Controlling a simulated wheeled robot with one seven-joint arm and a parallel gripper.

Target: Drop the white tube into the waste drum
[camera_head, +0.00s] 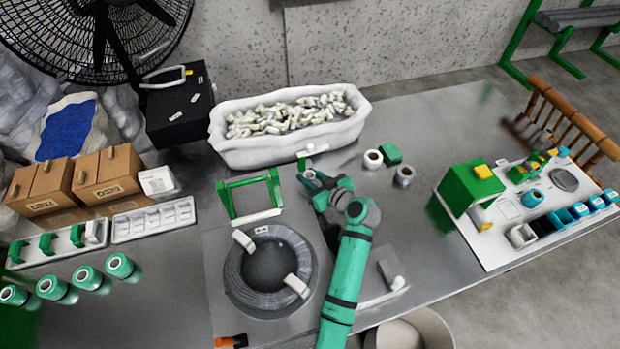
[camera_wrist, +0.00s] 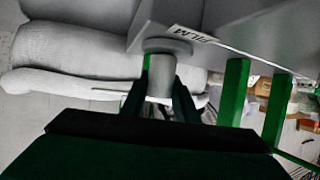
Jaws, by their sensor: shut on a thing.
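My gripper (camera_head: 311,178) is at the back middle of the table, in front of the white tub. It is shut on a pale cylinder (camera_wrist: 166,76), which looks like the white tube; its flared end shows between the fingers in the wrist view (camera_wrist: 160,95). In the head view a small white piece (camera_head: 306,152) shows just beyond the fingertips. A beige round container (camera_head: 447,338), which looks like the waste drum, stands at the front edge, cut off by the picture's bottom. My arm hides part of the table between them.
A white tub (camera_head: 240,157) full of small pale pieces stands behind my gripper. A green frame (camera_head: 223,200) and a dark cable coil (camera_head: 235,278) lie to the left. Two short rolls (camera_head: 404,175) (camera_head: 373,158) and a green block (camera_head: 391,153) sit to the right.

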